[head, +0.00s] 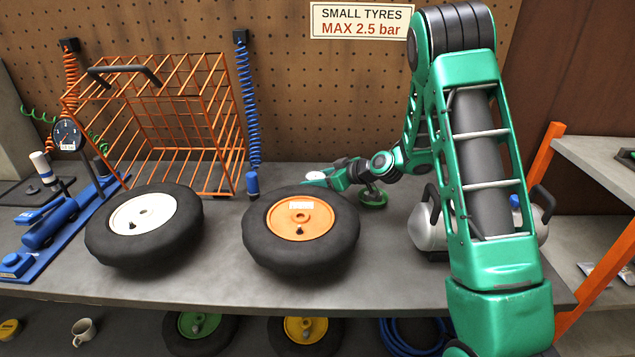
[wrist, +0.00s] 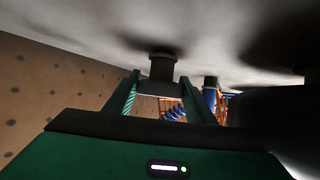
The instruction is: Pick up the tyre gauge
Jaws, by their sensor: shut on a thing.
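The tyre gauge (head: 314,175) shows in the head view as a small pale round face at the tips of my gripper (head: 318,180), low over the bench behind the orange-hubbed wheel. In the wrist view my gripper (wrist: 160,92) has its two green fingers either side of a short dark piece (wrist: 162,68), which looks like part of the gauge. My gripper is shut on it. That picture is upside down, with the bench at the top. I cannot tell whether the gauge still touches the bench.
An orange-hubbed wheel (head: 340,245) lies just in front of my gripper; a white-hubbed wheel (head: 180,240) lies further left. An orange wire cage (head: 225,150), a blue coiled hose (head: 248,110) and a pegboard (head: 290,80) stand behind. A pale tank (head: 427,222) is at right.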

